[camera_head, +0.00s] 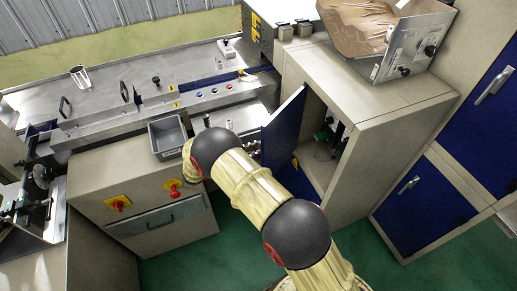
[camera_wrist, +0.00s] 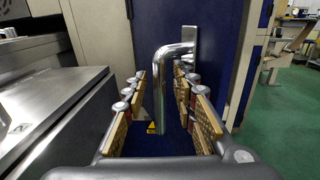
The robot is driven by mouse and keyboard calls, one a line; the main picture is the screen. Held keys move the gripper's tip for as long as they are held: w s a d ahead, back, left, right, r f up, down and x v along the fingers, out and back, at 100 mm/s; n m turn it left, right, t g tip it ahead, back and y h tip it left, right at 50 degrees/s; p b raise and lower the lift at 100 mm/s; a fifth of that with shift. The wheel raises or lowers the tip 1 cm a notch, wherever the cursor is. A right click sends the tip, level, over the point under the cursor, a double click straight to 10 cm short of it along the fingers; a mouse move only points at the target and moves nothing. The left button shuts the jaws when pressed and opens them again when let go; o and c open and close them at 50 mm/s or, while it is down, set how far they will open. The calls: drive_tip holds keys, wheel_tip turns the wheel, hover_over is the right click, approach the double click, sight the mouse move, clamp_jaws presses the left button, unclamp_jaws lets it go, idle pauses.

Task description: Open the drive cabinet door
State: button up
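The blue cabinet door (camera_head: 284,131) stands partly open in the head view, swung out from the beige cabinet (camera_head: 345,105), whose inside shows to its right. In the wrist view the blue door (camera_wrist: 228,75) fills the middle, with a bent metal handle (camera_wrist: 164,75) on it. My gripper (camera_wrist: 161,82) is open, with its padded fingers on either side of the handle's hanging bar. I cannot tell whether either finger touches the bar. In the head view my arm hides the gripper and the handle.
A beige housing with red and yellow switches (camera_head: 174,188) and a grey bin (camera_head: 167,138) stand left of my arm. Other closed blue doors (camera_head: 425,205) are at the right. Green floor (camera_head: 190,265) is clear in front. A steel surface (camera_wrist: 55,100) lies close on the wrist view's left.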

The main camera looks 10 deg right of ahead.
drive_tip(key=v, duration=1.2)
